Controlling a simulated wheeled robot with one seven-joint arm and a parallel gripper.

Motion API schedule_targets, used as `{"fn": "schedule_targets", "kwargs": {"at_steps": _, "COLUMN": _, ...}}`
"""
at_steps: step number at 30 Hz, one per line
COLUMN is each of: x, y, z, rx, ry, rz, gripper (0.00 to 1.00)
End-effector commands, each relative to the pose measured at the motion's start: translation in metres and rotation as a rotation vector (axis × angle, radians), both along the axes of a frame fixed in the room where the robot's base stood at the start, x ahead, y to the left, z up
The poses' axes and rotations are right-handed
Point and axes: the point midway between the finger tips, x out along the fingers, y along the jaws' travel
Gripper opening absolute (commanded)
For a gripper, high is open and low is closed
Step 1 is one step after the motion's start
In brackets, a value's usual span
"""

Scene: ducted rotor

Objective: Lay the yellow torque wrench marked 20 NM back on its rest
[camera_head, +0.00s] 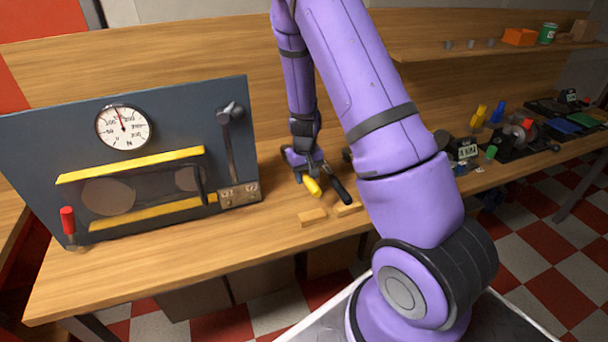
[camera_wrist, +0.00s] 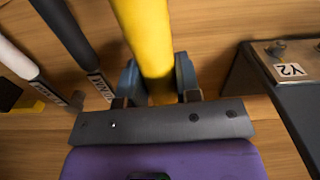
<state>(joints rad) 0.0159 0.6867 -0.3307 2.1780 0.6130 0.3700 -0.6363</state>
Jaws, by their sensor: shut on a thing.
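My gripper (camera_wrist: 157,82) is shut on the yellow torque wrench (camera_wrist: 147,35), whose yellow shaft runs up between the two fingers in the wrist view. In the head view my gripper (camera_head: 304,172) is low over the bench, with the yellow handle end (camera_head: 312,187) pointing toward the front edge. The marking on the yellow wrench is hidden. Two small wooden blocks (camera_head: 312,217) lie on the bench in front of the handles; they look like rests. Whether the yellow wrench touches one, I cannot tell.
A black-handled wrench (camera_wrist: 68,35) with a label lies close beside the yellow one, and a white-handled one (camera_wrist: 14,56) lies beyond. A metal bracket marked Y2 (camera_wrist: 290,70) stands on the other side. The panel with the gauge (camera_head: 123,127) stands left on the bench (camera_head: 180,265).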

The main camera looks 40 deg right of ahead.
Motion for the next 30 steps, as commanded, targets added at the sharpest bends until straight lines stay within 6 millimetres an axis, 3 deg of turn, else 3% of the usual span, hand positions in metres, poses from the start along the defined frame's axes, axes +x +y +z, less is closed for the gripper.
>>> {"fn": "schedule_targets", "kwargs": {"at_steps": 19, "x": 0.0, "y": 0.0, "z": -0.049, "rx": 0.0, "ry": 0.0, "rz": 0.0, "gripper": 0.03}}
{"fn": "schedule_targets", "kwargs": {"at_steps": 30, "x": 0.0, "y": 0.0, "z": -0.057, "rx": 0.0, "ry": -0.002, "rz": 0.0, "gripper": 0.03}}
